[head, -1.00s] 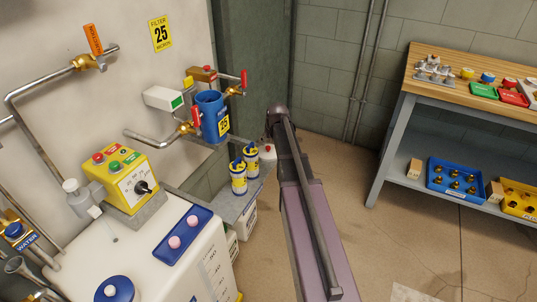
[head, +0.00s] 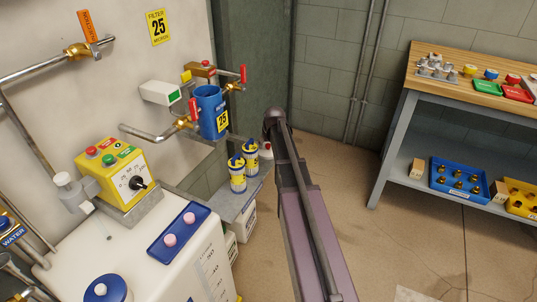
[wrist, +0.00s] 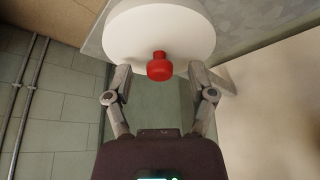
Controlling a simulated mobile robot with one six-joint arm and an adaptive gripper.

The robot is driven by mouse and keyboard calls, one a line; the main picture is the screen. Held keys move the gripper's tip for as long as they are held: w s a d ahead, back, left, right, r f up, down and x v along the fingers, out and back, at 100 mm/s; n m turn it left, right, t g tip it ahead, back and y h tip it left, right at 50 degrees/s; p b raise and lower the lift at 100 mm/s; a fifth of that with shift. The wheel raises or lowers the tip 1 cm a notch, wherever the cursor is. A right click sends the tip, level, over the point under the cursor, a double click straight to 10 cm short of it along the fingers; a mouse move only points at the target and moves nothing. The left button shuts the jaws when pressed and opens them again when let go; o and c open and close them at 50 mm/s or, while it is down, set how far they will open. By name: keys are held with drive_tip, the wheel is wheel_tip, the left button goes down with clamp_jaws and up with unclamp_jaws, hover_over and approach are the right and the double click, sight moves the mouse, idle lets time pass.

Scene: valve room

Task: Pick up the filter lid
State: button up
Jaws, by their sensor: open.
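In the wrist view, a white round piece with a red knob (wrist: 160,66) is in front of my gripper (wrist: 160,76). My gripper is open, one finger on each side of the knob, and I cannot tell whether either finger touches the piece. In the head view, a small white thing with a red top (head: 266,151) stands behind the cartridges and looks like the same piece. I cannot tell for sure that it is the filter lid. The blue filter housing (head: 209,113) marked 25 stands open at the top. My gripper is hidden behind my arm in the head view.
Yellow and blue cartridges (head: 238,177) stand on a grey shelf (head: 238,203) close to the white piece. Red-handled valves (head: 194,109) and pipes flank the housing. A white tank (head: 150,265) is at lower left, a workbench (head: 470,88) at right. The floor between is clear.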

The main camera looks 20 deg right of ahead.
drive_tip(key=shift+w+f, duration=0.15)
drive_tip(key=shift+f, duration=0.2)
idle(0.4)
clamp_jaws()
